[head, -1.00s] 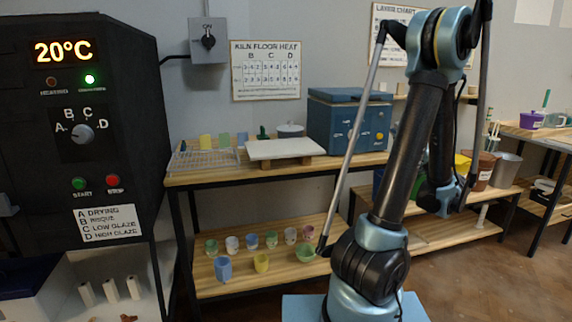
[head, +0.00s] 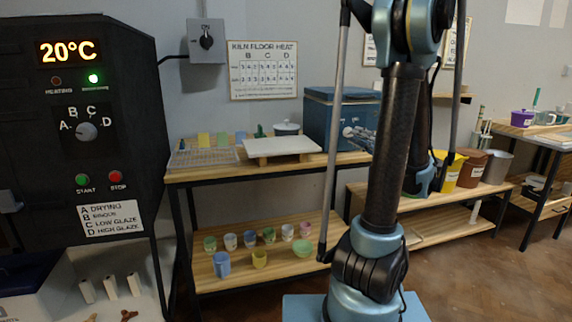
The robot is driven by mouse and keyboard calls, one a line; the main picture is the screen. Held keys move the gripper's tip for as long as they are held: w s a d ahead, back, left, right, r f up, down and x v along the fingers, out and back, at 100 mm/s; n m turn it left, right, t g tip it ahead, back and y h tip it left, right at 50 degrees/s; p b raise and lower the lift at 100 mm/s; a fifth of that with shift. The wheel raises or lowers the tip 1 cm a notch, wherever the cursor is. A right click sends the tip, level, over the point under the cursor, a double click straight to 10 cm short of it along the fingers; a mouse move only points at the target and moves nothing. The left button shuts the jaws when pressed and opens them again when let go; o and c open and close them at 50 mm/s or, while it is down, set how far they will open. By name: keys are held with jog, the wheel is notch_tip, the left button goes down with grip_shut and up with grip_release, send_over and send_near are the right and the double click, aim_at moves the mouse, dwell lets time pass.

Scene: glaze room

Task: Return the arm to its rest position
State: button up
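My arm (head: 392,160) rises from its blue base on the right of the head view. Its dark upper link stands nearly upright, and the blue elbow (head: 408,25) runs up to the top edge. The forearm folds down behind the upper link, ending in a blue joint (head: 424,178) in front of the shelving. My gripper cannot be made out; the upper link hides part of the area behind it. Whether it holds anything is not shown.
A black kiln panel (head: 90,160) reading 20°C stands at left. A wooden shelf unit (head: 225,178) bears a white slab (head: 283,147) and a blue box (head: 325,118); several cups stand below. Yellow and brown buckets (head: 470,168) stand on the right bench. Floor (head: 490,280) at right is clear.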

jog(key=s+a+f+n+g+h, duration=0.2)
jog(key=s+a+f+g+h, duration=0.65)
jog(key=a+f, duration=0.6)
jog(key=s+d+f+n+g+h, duration=0.1)
jog(key=s+d+f+h, duration=0.2)
jog(key=s, duration=0.5)
jog(key=s+d+f+n+g+h, duration=0.1)
jog(key=s+d+f+h, duration=0.3)
jog(key=s, duration=0.4)
jog(key=shift+d+f+n+g, duration=0.4)
jog(key=shift+f+n, duration=0.2)
jog(key=shift+n, duration=0.1)
jog(key=shift+h, duration=0.25)
jog(key=shift+w+f, duration=0.2)
jog(key=shift+w, duration=0.2)
